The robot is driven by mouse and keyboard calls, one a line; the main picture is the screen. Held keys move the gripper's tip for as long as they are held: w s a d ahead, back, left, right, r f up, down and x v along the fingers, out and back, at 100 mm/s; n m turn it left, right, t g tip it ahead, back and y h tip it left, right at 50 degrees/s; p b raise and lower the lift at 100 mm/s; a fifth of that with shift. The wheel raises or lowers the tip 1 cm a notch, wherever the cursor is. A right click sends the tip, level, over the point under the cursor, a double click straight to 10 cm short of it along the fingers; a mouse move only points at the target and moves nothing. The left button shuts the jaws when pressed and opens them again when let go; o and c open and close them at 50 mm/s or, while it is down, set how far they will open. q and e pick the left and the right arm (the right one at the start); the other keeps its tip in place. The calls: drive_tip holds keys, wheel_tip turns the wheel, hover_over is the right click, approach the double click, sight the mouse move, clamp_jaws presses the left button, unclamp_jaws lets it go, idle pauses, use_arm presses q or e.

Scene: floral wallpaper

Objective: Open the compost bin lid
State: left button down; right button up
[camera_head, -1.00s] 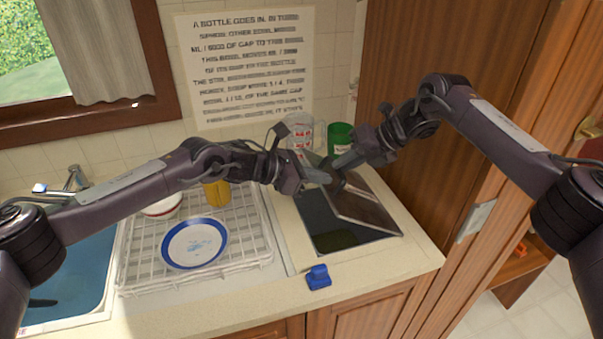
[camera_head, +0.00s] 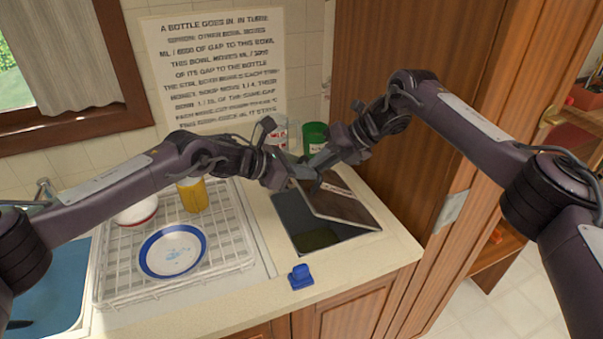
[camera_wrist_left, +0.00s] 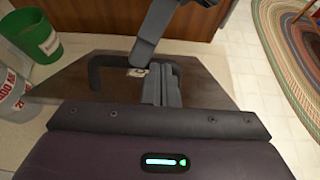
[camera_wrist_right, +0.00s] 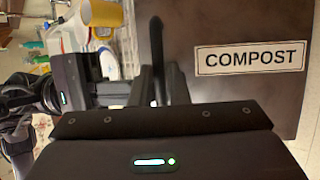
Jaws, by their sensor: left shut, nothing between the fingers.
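The dark compost bin lid (camera_head: 345,208) is tilted up over the rectangular bin opening (camera_head: 292,218) in the counter. The opening shows dark on the lid's left and near side. In the right wrist view the lid (camera_wrist_right: 220,25) bears a COMPOST label (camera_wrist_right: 250,57). Its dark bar handle (camera_wrist_left: 108,62) shows in the left wrist view. My left gripper (camera_head: 291,178) is shut and empty, close by the handle. My right gripper (camera_head: 318,165) is at the handle too; whether its fingers hold the handle is unclear. The arms partly hide the lid's far edge.
A white dish rack (camera_head: 110,255) with a blue-rimmed plate (camera_head: 173,251) and a yellow cup (camera_head: 193,195) stands left. A green container (camera_head: 315,135) stands behind the bin. A small blue object (camera_head: 301,276) lies on the front counter. A wooden cabinet (camera_head: 400,50) bounds the right.

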use_arm(q)
drive_tip(key=shift+d, duration=0.15)
use_arm(e)
drive_tip(key=o, duration=0.4)
drive_tip(key=shift+d+f, duration=0.2)
drive_tip(key=shift+d, duration=0.1)
use_arm(q)
drive_tip(key=shift+f, duration=0.1)
use_arm(e)
drive_tip(key=shift+a+r, duration=0.1)
drive_tip(key=shift+r, duration=0.15)
